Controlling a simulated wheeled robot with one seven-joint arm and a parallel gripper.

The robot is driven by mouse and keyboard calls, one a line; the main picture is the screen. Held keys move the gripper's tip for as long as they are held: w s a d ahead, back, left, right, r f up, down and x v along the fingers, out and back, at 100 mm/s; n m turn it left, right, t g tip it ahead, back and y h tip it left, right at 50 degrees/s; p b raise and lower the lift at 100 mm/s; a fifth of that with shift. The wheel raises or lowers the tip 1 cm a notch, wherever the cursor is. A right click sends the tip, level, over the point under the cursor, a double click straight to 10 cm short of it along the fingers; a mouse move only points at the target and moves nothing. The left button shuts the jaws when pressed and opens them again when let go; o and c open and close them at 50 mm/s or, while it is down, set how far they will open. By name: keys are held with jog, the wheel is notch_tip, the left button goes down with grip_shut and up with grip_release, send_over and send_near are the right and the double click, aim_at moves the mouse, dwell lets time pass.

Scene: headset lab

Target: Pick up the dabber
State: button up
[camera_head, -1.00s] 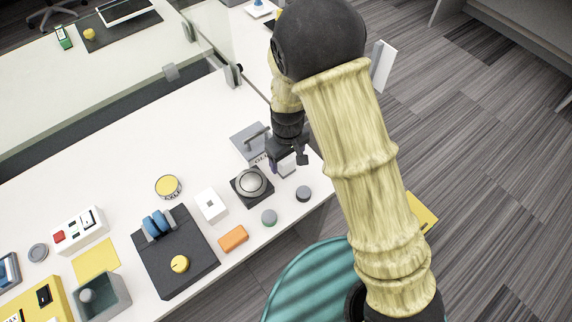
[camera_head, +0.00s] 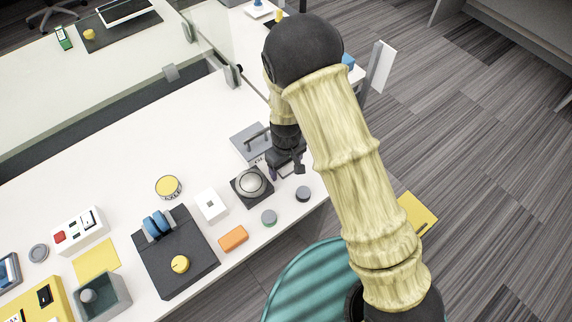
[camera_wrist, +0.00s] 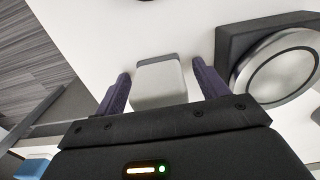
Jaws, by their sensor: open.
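The dabber, which I take to be the pale block with a darker grey edge (camera_wrist: 158,84), stands on the white table in the wrist view. My gripper (camera_wrist: 160,68) is open, with its two dark purple fingers on either side of the block. A gap shows between the block and each finger, so it is not clamped. In the head view my gripper (camera_head: 284,170) is low over the table near its right edge, and it mostly hides the block.
A round silver dome on a black square base (camera_head: 251,184) stands close beside my gripper; it also shows in the wrist view (camera_wrist: 280,72). A grey plate with a handle (camera_head: 250,142) lies just behind. Dark and green-grey round pieces (camera_head: 303,194) sit near the front edge.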

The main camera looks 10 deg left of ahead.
jog(key=c, duration=1.1)
jog(key=shift+r, duration=0.15)
notch_tip(320, 180, up, 10)
jog(key=shift+f, duration=0.1)
jog(key=o, duration=0.3)
jog(key=shift+c, duration=0.9)
